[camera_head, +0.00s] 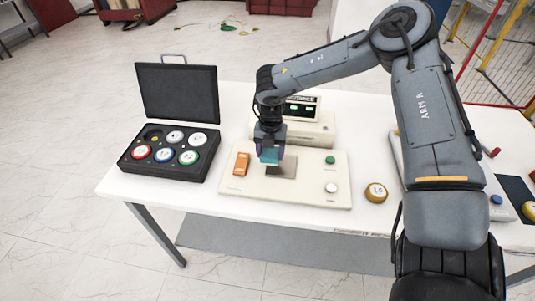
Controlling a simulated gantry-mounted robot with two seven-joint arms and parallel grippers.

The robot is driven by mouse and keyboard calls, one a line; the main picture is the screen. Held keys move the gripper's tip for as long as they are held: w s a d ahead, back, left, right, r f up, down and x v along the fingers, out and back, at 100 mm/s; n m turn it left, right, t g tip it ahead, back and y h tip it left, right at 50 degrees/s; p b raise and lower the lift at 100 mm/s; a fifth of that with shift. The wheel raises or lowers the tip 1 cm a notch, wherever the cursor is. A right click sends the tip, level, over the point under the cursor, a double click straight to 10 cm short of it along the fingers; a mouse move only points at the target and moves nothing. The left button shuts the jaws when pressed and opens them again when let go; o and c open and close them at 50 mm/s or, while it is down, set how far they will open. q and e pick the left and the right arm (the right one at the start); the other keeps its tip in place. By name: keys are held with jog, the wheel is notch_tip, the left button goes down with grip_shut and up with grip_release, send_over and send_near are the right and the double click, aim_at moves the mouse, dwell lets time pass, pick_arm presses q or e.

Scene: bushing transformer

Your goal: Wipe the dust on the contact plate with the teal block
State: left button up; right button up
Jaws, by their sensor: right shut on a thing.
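My right gripper (270,150) points down over the cream panel (310,197) on the white table. It is shut on the teal block (270,156). The block is low, at the upper left part of the dark contact plate (284,170), and overlaps it in the picture. I cannot tell whether the block touches the plate. Dust is too small to make out. My left gripper is not in view.
An orange block (241,164) sits on the panel's left, with green and white knobs on its right. An open black case (175,175) with coloured round weights stands at left. A device with a screen (302,108) stands behind. A yellow weight (376,192) lies at right.

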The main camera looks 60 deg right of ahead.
jog(key=shift+s+d+r+p, duration=0.1)
jog(key=shift+s+r+p, duration=0.15)
jog(key=shift+r, duration=0.35)
jog(key=shift+w+r+p, duration=0.15)
jog(key=shift+r+p, duration=1.5)
jog(key=shift+r, duration=0.4)
